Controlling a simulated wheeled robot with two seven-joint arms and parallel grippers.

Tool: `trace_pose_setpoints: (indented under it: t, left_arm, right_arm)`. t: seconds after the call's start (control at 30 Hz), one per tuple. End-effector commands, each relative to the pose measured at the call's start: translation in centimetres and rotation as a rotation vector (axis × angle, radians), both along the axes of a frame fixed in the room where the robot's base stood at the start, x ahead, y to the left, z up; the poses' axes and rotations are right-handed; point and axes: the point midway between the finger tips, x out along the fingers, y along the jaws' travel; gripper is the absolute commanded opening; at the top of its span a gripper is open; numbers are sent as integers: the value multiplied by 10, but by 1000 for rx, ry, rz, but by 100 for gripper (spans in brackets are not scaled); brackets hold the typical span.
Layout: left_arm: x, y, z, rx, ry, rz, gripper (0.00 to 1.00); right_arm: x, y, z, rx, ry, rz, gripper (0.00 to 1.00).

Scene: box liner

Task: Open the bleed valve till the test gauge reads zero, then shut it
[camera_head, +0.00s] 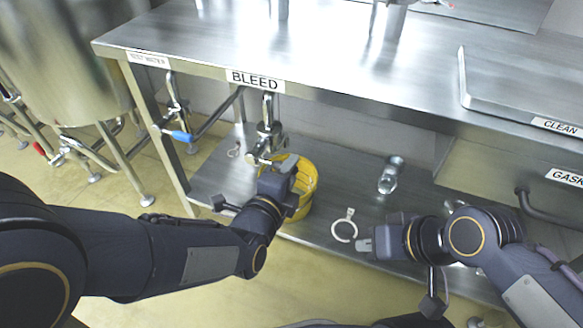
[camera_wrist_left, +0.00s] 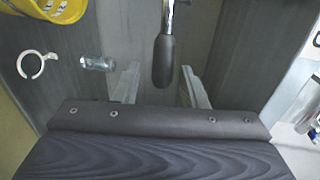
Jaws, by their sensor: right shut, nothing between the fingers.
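The bleed valve (camera_head: 267,133) is a metal fitting below the table edge, under the BLEED label (camera_head: 255,81). My left gripper (camera_head: 284,166) is at the lower part of this fitting, above a yellow bucket (camera_head: 308,183). In the left wrist view, a dark-sleeved lever handle (camera_wrist_left: 163,62) on a metal stem lies between the two spread fingers of my left gripper (camera_wrist_left: 160,84), with gaps on both sides. My right gripper (camera_head: 365,246) is shut and empty, beside a pale ring-shaped clamp (camera_head: 344,230). No gauge dial shows in either view.
A blue-handled valve (camera_head: 181,136) hangs left under the TEST WATER label (camera_head: 148,59). On the lower shelf (camera_head: 345,180) are the bucket, the clamp and a clear glass piece (camera_head: 391,175).

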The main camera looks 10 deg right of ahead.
Motion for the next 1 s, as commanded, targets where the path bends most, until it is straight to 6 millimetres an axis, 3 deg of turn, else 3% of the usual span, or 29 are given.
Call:
trace_pose_setpoints:
  t: [0.2, 0.4, 1.0]
  left_arm:
    - [-32, 23, 10, 1, 0, -1, 39]
    - [-48, 34, 13, 0, 0, 0, 39]
    - [-49, 37, 12, -7, 11, 5, 39]
  right_arm:
    - [0, 0, 14, 0, 0, 0, 0]
    - [0, 0, 19, 0, 0, 0, 0]
    - [0, 0, 18, 0, 0, 0, 0]
